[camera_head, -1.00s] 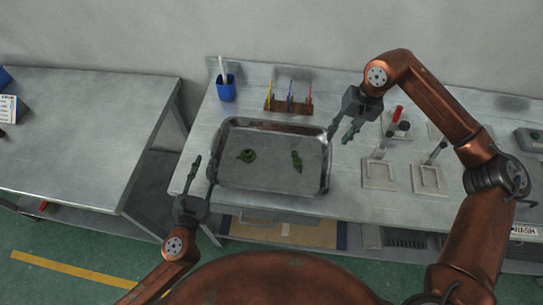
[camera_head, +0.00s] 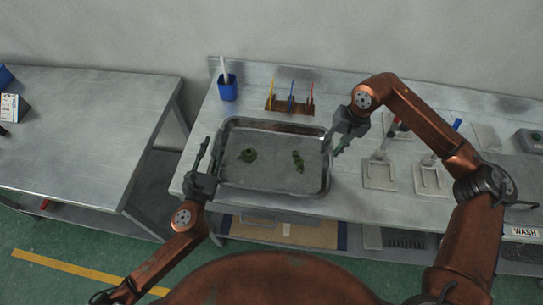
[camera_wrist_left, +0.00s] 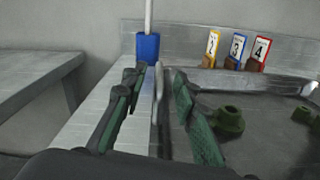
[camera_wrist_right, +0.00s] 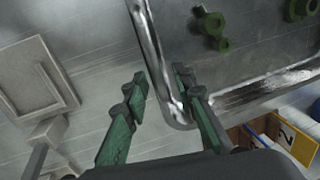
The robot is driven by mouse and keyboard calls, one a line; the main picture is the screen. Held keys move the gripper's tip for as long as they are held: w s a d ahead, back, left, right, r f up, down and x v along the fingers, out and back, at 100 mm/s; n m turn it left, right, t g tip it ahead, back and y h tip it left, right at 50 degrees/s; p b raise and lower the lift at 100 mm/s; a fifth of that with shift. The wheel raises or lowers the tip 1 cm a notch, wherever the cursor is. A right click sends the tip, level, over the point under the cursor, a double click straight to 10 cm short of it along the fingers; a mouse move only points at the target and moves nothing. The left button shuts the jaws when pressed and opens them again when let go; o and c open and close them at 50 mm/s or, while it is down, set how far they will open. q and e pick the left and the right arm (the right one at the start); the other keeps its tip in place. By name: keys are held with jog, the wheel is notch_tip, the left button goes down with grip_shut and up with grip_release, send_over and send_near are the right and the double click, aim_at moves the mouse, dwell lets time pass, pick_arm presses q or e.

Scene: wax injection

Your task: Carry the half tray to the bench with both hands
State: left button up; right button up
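The half tray (camera_head: 275,190) is a shallow metal pan lying flat on a grey metal bench (camera_head: 400,205). Two small green pieces, a ring-like one (camera_head: 247,155) and a longer one (camera_head: 298,161), lie in it. My left gripper (camera_head: 209,152) is at the tray's left edge. In the left wrist view its fingers are apart, with the tray rim (camera_wrist_left: 158,95) between them. My right gripper (camera_head: 334,147) is at the tray's right edge. In the right wrist view its fingers are apart on either side of the rim near a rounded corner (camera_wrist_right: 180,118). Neither gripper visibly clamps the rim.
A blue cup (camera_head: 228,90) and a rack with coloured number tags (camera_head: 290,104) stand behind the tray. Stands with pale bases (camera_head: 379,176) are to its right. A separate table (camera_head: 80,130) at the left is mostly bare, with a gap between it and the bench.

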pick_arm(q)
grip_shut()
pick_arm(e)
grip_shut()
